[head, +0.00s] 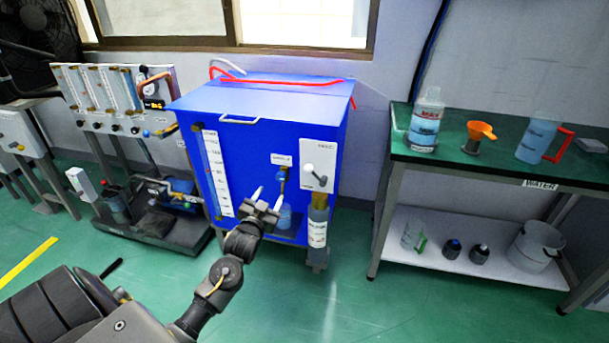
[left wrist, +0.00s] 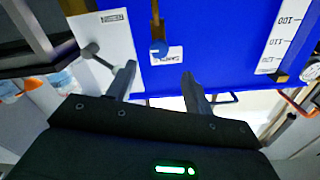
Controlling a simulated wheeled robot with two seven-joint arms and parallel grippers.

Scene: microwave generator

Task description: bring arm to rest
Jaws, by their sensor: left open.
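My left gripper (head: 267,196) is open in front of the blue cabinet (head: 262,134), with nothing seen between its fingers. In the left wrist view, its two fingers (left wrist: 157,84) stand apart before the cabinet's blue front (left wrist: 215,45). A small valve with a blue knob (head: 281,174) and a white panel with a lever and a pale knob (head: 318,158) are on the cabinet front, just beyond the gripper. The left arm reaches up from the bottom left. I cannot tell whether the fingers touch the cabinet. My right gripper is not in view.
A green-topped table (head: 470,166) at right holds a bottle (head: 426,120), an orange funnel (head: 480,131) and a jug (head: 537,138). A bucket (head: 535,247) stands on its lower shelf. A test rig (head: 112,97) stands at left. Green floor (head: 400,305) is clear in front.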

